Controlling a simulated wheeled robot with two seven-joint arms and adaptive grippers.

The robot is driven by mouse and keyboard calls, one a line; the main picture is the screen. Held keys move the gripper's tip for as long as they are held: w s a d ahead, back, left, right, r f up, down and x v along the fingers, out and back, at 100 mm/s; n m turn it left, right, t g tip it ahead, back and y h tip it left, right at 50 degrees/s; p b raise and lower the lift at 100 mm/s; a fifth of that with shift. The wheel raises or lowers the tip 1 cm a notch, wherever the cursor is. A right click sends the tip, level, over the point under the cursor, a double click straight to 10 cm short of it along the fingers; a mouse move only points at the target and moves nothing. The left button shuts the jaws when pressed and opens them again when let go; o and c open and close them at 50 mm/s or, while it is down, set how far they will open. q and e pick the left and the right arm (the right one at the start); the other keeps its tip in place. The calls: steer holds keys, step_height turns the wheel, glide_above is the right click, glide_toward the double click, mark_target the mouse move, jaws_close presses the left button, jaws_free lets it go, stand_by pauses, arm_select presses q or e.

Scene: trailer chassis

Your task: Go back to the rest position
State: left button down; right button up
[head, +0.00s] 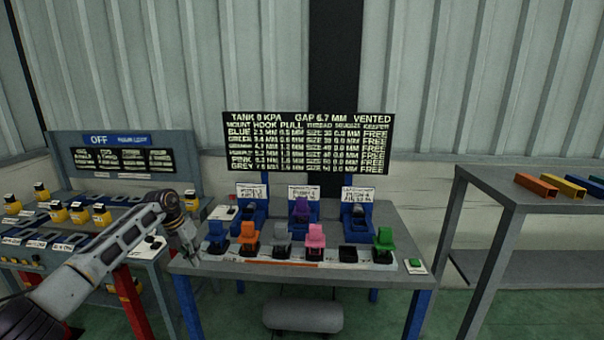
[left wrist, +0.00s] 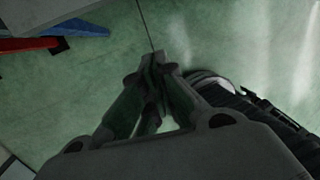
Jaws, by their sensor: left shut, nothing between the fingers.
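My left gripper (head: 188,246) hangs at the left edge of the middle workbench (head: 290,277) in the head view, with its fingers pointing down. In the left wrist view my left gripper (left wrist: 158,68) is shut and empty, with bare green floor (left wrist: 90,90) beyond its fingertips. It holds none of the coloured parts on the bench. My right gripper is not in either view.
The middle bench bears several coloured mounts, such as a pink one (head: 315,236) and a green one (head: 383,240), below a display board (head: 308,143). A left bench (head: 125,140) holds yellow parts. A right table (head: 500,185) carries coloured bars. A grey tank (head: 303,316) sits below.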

arm_select(q)
steer(key=s+d+f+n+t+h, duration=0.25)
steer(key=d+f+n+h, duration=0.4)
steer(key=d+f, duration=1.05)
steer(key=s+a+f+n+t, duration=0.1)
steer(key=s+f+n+t, duration=0.1)
steer(key=f+n, duration=0.35)
steer(key=s+a+f+n+t+y, duration=0.1)
steer(key=s+f+n+t, duration=0.15)
steer(key=f, duration=0.55)
steer(key=s+a+f+n+t, duration=0.1)
steer(key=s+f+n+t, duration=0.2)
steer(key=f, duration=0.4)
steer(key=s+a+f+n+g+y, duration=0.1)
steer(key=s+a+f+n+y, duration=0.1)
steer(key=s+f+n, duration=0.4)
steer(key=s+a+f+n+g+y, duration=0.1)
steer(key=s+a+f+y, duration=0.1)
steer(key=s+f, duration=0.65)
steer(key=s+a+f+n+g+y, duration=0.1)
steer(key=s+a+f+n+y, duration=0.2)
steer(key=s+f, duration=0.45)
steer(key=s+d+f+n+g, duration=0.1)
steer(key=s+f+n+g, duration=0.2)
steer(key=s, duration=1.4)
steer(key=s+f+n+g+y, duration=0.1)
steer(key=s+f+n+g, duration=0.3)
steer(key=s, duration=1.3)
steer(key=shift+d+f, duration=0.4)
steer(key=shift+f, duration=0.25)
